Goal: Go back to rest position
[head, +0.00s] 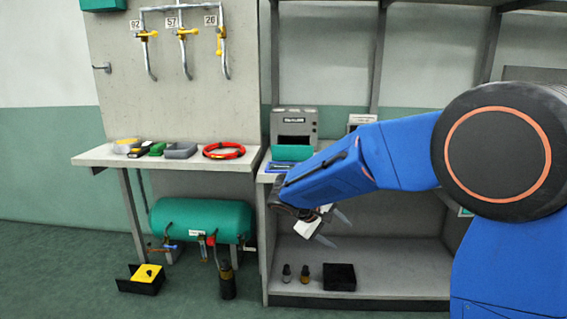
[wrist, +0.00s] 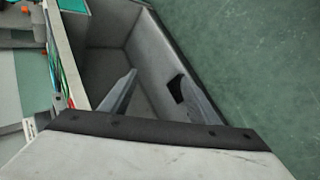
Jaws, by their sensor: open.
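My gripper (head: 333,228) is at the end of my blue arm, in front of the shelf unit on the right in the head view. Its two grey fingers are spread apart and nothing is between them. In the wrist view, the fingers of my gripper (wrist: 160,95) stand apart over the inside of the grey shelf unit (wrist: 105,65). The arm hides part of the shelf unit in the head view.
A workbench (head: 95,157) holds small trays and a red cable ring (head: 223,151). A green tank (head: 200,220) hangs below. Two small bottles and a black box (head: 339,277) stand on the lower shelf (head: 400,282). A yellow-and-black box (head: 147,277) lies on the open floor.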

